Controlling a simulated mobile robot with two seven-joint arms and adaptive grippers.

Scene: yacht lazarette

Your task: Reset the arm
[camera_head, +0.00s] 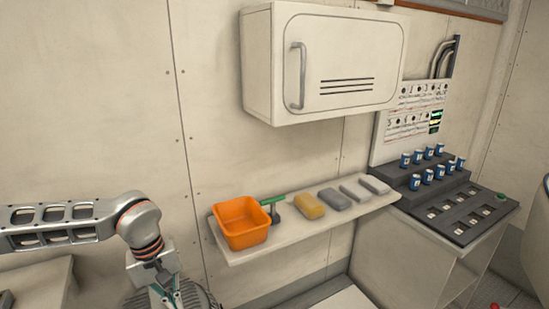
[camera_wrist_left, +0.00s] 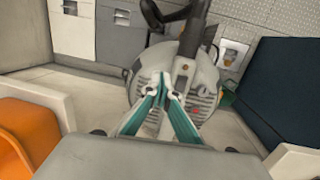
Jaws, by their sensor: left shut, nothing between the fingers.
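My left arm comes in from the left in the head view. Its gripper (camera_head: 168,296) points downward near the bottom edge, to the left of and lower in the picture than the orange bin (camera_head: 246,240). In the left wrist view the teal fingers of this gripper (camera_wrist_left: 162,88) meet at their tips, with nothing between them. The orange bin also shows at the left edge of that view (camera_wrist_left: 22,143), apart from the fingers. My right gripper is in neither view.
A wall shelf (camera_head: 300,226) holds the bin, a green-handled tool (camera_head: 274,203), a yellow block (camera_head: 309,205) and several grey blocks. A white cabinet (camera_head: 335,65) hangs above. At right, a dark console (camera_head: 455,205) carries several blue cans (camera_head: 428,176).

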